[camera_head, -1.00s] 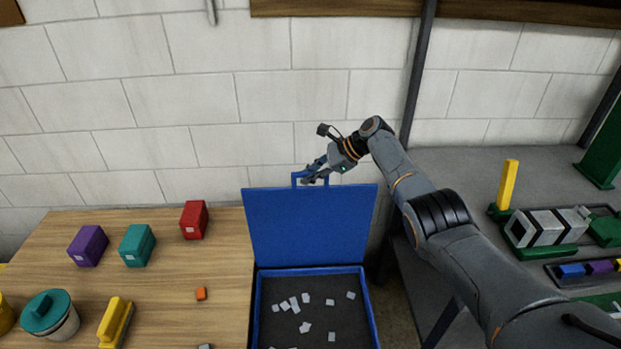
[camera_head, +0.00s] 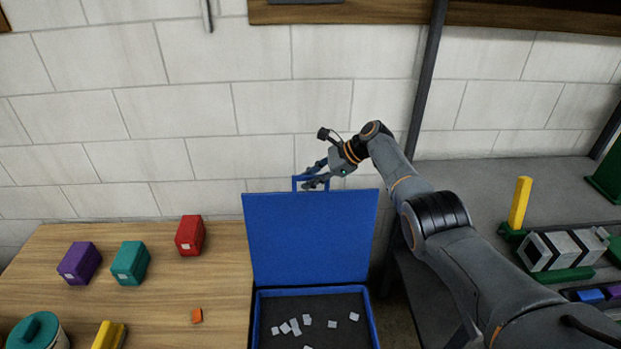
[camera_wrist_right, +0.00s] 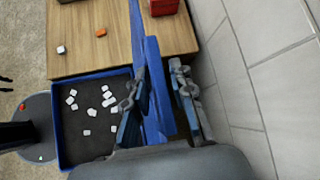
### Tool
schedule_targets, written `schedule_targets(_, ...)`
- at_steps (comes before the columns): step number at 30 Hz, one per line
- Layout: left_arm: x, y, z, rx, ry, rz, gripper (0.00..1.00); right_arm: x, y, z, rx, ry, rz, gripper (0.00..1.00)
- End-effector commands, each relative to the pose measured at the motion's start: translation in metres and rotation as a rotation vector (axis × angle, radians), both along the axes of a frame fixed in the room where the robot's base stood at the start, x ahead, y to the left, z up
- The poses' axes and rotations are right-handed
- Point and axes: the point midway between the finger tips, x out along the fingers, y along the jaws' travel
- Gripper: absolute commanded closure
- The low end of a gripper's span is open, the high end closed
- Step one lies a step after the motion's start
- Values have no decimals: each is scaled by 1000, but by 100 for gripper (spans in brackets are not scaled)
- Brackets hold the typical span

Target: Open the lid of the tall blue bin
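The tall blue bin (camera_head: 374,325) stands between the wooden table and the grey bench. Its blue lid (camera_head: 310,240) stands raised, about upright, at the back of the bin. The lid's handle (camera_head: 296,183) is at its top edge. My right gripper (camera_head: 315,175) is at this handle. In the right wrist view the two fingers of the right gripper (camera_wrist_right: 163,108) are spread, with the lid (camera_wrist_right: 156,75) between them and gaps showing. The open bin (camera_wrist_right: 60,140) shows pale scraps on its dark inside. My left gripper is not in view.
The wooden table (camera_head: 150,300) at left bears a purple box (camera_head: 80,263), a teal box (camera_head: 130,263), a red box (camera_head: 190,235) and an orange block (camera_head: 196,315). A block wall (camera_head: 180,110) rises behind the lid. The grey bench (camera_head: 470,180) holds parts at right.

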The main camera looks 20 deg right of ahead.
Motion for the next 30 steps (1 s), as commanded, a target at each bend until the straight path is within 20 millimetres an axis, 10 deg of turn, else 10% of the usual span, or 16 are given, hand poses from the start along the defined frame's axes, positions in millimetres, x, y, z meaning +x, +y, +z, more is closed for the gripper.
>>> schedule_targets(17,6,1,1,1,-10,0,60,-5,-10,11,2,-3,0,64)
schedule_targets(30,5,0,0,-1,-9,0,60,-37,-63,68,0,-3,-1,64)
